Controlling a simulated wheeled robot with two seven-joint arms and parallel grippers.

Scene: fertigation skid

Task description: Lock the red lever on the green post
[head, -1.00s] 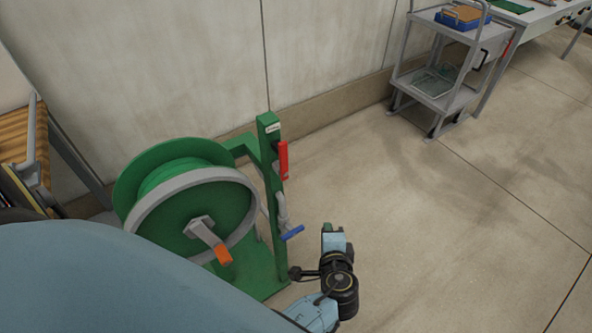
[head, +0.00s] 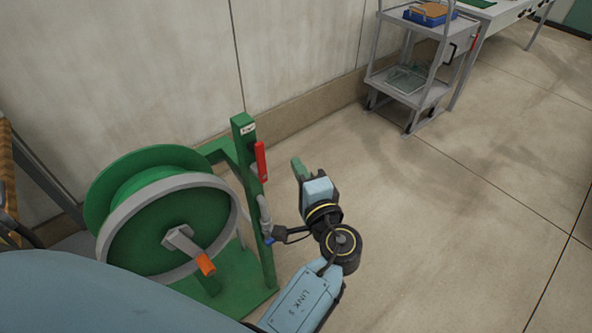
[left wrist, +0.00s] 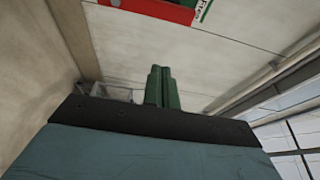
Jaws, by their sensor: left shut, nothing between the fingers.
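The red lever (head: 261,161) is upright along the right side of the green post (head: 243,128), near its top. In the left wrist view the red lever (left wrist: 150,9) shows at the top edge, partly cut off, beside the labelled green post (left wrist: 203,9). My left gripper (head: 297,163) is to the right of the lever at about its height in the picture, apart from it. Its green fingers (left wrist: 162,80) are shut together and empty. My right gripper is out of view.
A green hose reel (head: 165,215) with a grey rim and orange crank handle (head: 205,265) stands left of the post. My left wrist partly hides a lower valve with a blue handle (head: 268,240). A grey cart (head: 410,85) stands at the back. The floor at right is clear.

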